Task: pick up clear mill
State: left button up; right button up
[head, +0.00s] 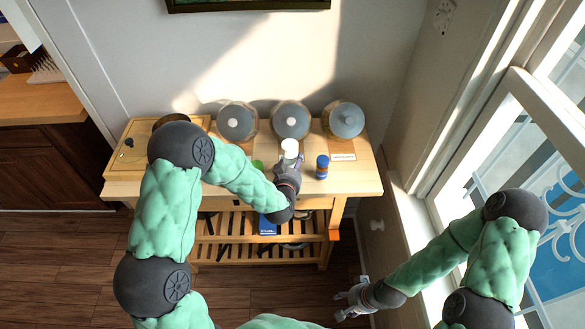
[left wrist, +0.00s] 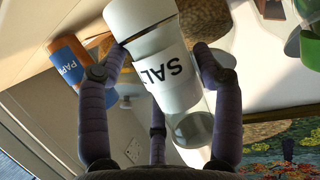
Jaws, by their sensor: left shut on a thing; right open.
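My left gripper (head: 289,168) is shut on a white salt shaker (head: 290,147) at the wooden table. In the left wrist view the gripper (left wrist: 160,75) has its fingers around the shaker (left wrist: 176,78), which carries black lettering reading "SAL" upside down. I cannot tell whether the shaker is lifted clear of the tabletop. My right gripper (head: 353,302) is open and empty, low beside the wall at the right, away from the table.
A blue-and-orange spice bottle (head: 322,167) stands just right of the shaker. Three clear jars with grey lids (head: 291,121) line the back of the table (head: 352,186). A green item (head: 258,165) is left of the gripper. A wooden board (head: 130,160) lies at the left end.

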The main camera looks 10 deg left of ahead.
pick_arm(q)
jog(key=s+r, duration=0.1)
jog(key=r, duration=0.1)
jog(key=s+a+r+p, duration=0.1)
jog(key=s+r, duration=0.1)
jog(key=r, duration=0.1)
jog(key=s+r, duration=0.2)
jog(key=r, duration=0.1)
jog(key=shift+a+p, duration=0.2)
jog(key=shift+p, duration=0.15)
send_near(285, 156)
jog(key=shift+s+a+r+p, duration=0.25)
jog(key=shift+s+a, duration=0.2)
jog(key=shift+a, duration=0.25)
jog(key=shift+s+a+r+p, duration=0.15)
jog(key=shift+s+a+r, duration=0.1)
jog(key=shift+s+a, duration=0.3)
jog(key=shift+w+a, duration=0.1)
jog(key=o, duration=0.4)
jog(key=c, duration=0.7)
notch_tip(285, 156, up, 5)
jog(key=p, duration=0.4)
